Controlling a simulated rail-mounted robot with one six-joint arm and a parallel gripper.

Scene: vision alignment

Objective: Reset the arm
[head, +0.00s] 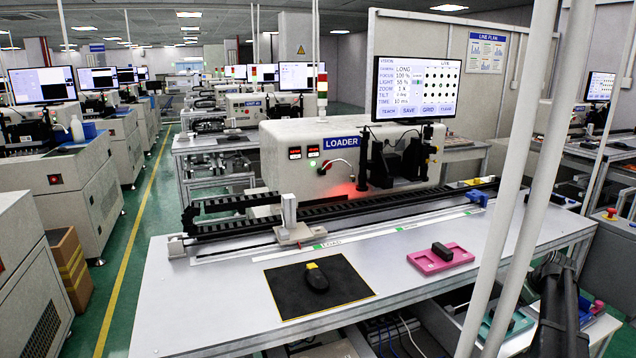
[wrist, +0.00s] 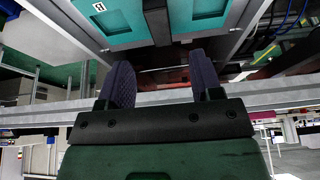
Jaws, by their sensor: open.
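My gripper (wrist: 162,80) shows in the wrist view, with its two dark purple fingers apart and nothing between them. A teal tray (wrist: 180,28) with a dark block across its edge lies beyond the fingertips, near a grey metal frame. In the head view, part of my black arm (head: 556,310) is at the lower right, beside the workbench's right end and low down. My gripper's fingers cannot be made out there.
White posts (head: 515,170) stand at the right. The bench's front left is clear.

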